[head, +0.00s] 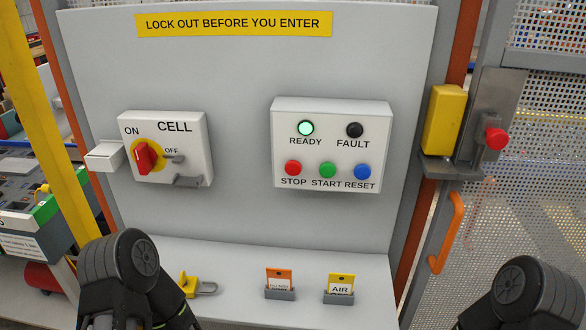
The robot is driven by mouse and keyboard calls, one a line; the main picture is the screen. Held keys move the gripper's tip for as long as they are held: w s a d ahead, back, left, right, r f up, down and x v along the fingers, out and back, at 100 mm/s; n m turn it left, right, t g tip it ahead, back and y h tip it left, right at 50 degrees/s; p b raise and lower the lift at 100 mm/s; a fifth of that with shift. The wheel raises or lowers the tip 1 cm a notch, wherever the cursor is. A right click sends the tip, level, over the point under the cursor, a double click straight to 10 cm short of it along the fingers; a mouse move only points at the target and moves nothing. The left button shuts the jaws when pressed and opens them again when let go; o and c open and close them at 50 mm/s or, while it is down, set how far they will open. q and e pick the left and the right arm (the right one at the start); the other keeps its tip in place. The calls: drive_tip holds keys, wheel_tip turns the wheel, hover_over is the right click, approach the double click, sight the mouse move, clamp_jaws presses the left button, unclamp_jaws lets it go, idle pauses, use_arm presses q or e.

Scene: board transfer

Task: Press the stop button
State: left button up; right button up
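The red STOP button (292,168) is at the lower left of the grey control box (330,108), in the middle of the panel. The green START button (327,170) and the blue RESET button (362,172) sit to its right. Above them the READY lamp (306,129) is lit green and the FAULT lamp (354,130) is dark. Nothing touches the buttons. Black links of my two arms show at the bottom left and bottom right, well below the box. Neither gripper's fingers can be seen.
The CELL box (190,135) with a red rotary switch (145,157) is left of the control box. A shelf (240,258) below holds a yellow padlock (189,286) and two tags. A separate red button (496,138) is on the gate at right. Space before the panel is clear.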

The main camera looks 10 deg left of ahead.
use_arm(q)
clamp_jaws()
idle(1.4)
